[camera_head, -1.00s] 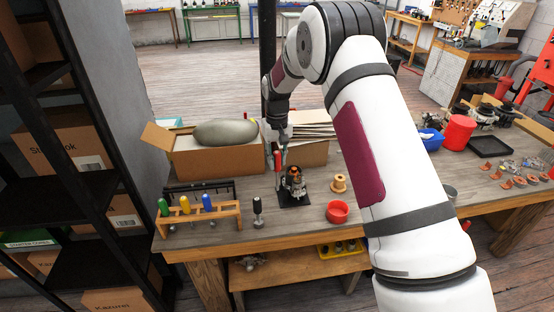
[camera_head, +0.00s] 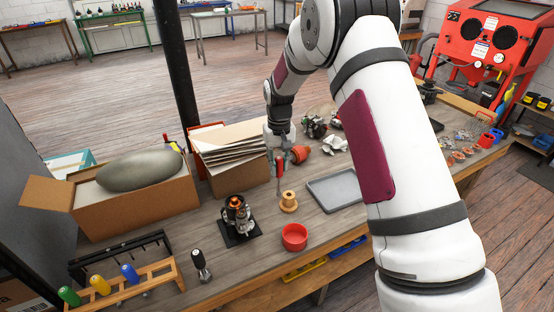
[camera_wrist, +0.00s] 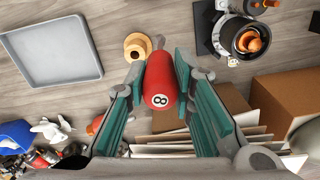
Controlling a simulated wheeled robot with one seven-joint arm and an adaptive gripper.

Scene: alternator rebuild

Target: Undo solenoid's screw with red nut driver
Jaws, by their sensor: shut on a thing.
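My gripper (camera_head: 280,155) is shut on the red nut driver (camera_wrist: 160,80), whose rounded handle marked 8 sits between the teal finger pads in the wrist view. In the head view the nut driver (camera_head: 280,166) hangs about upright with its shaft down, close to the wooden spool. The solenoid assembly (camera_head: 238,215), dark metal with a copper-coloured part on top, stands on a black plate to the left of the driver, apart from it. It also shows at the top right of the wrist view (camera_wrist: 250,38). Its screw is too small to make out.
The wooden spool (camera_head: 288,202) and red bowl (camera_head: 294,238) are right of the assembly. A grey tray (camera_head: 336,190) lies farther right. A cardboard box (camera_head: 140,215) stands behind left; a rack (camera_head: 135,285) with green, yellow and blue drivers is at front left.

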